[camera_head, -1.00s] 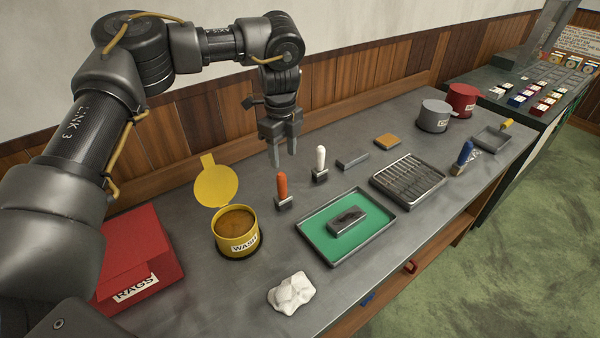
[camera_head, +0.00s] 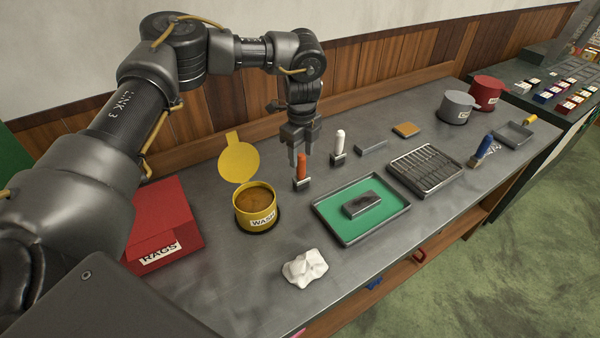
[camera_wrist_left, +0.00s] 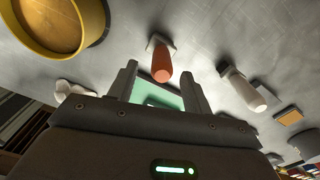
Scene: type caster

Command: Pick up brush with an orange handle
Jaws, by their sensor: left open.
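The brush with an orange handle (camera_head: 301,167) stands upright on the grey bench, handle up, just right of the yellow wash tin. It also shows in the left wrist view (camera_wrist_left: 161,64), ahead of the fingers. My left gripper (camera_head: 300,158) points down over the brush, its fingertips close to the handle in the head view. In the left wrist view my left gripper (camera_wrist_left: 158,80) is open, with the orange handle in line with the gap between its fingers. I cannot tell whether the handle is between the fingers. My right gripper is not in view.
A white-handled brush (camera_head: 339,145) stands close on the right. The wash tin (camera_head: 257,212) with its raised lid is on the left, by a red rags box (camera_head: 165,225). A green-lined tray (camera_head: 345,236), a white cloth (camera_head: 305,268) and a wire rack (camera_head: 425,168) lie nearby.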

